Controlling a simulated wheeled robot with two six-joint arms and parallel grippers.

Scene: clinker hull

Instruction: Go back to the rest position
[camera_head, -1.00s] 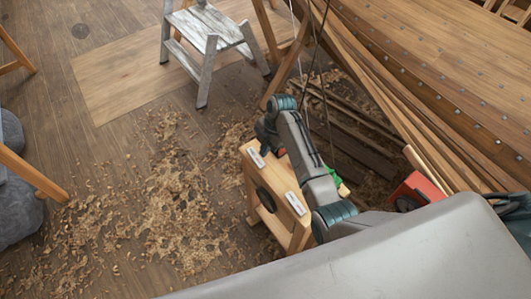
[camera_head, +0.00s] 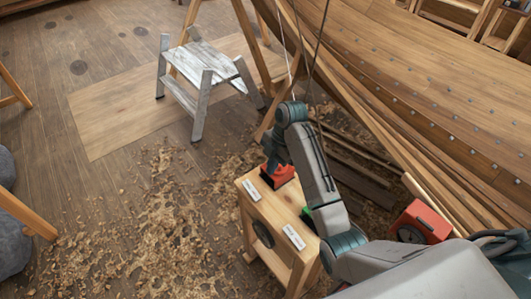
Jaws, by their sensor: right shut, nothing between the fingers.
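My right arm comes in from the lower right and bends down over a small wooden stool (camera_head: 262,212). My right gripper (camera_head: 267,170) points down at the stool's far end, shut and empty. It is small and partly hidden by my own wrist. A red-orange object (camera_head: 284,176) is on the stool top right beside the gripper; I cannot tell whether they touch. My left gripper is not in view.
Two white labels (camera_head: 293,237) mark the stool, and a green item (camera_head: 309,216) is partly behind my arm. A red box-like object (camera_head: 424,222) lies to the right. The planked hull (camera_head: 430,90) fills the upper right. A grey step stool (camera_head: 205,70) stands behind. Shavings cover the floor.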

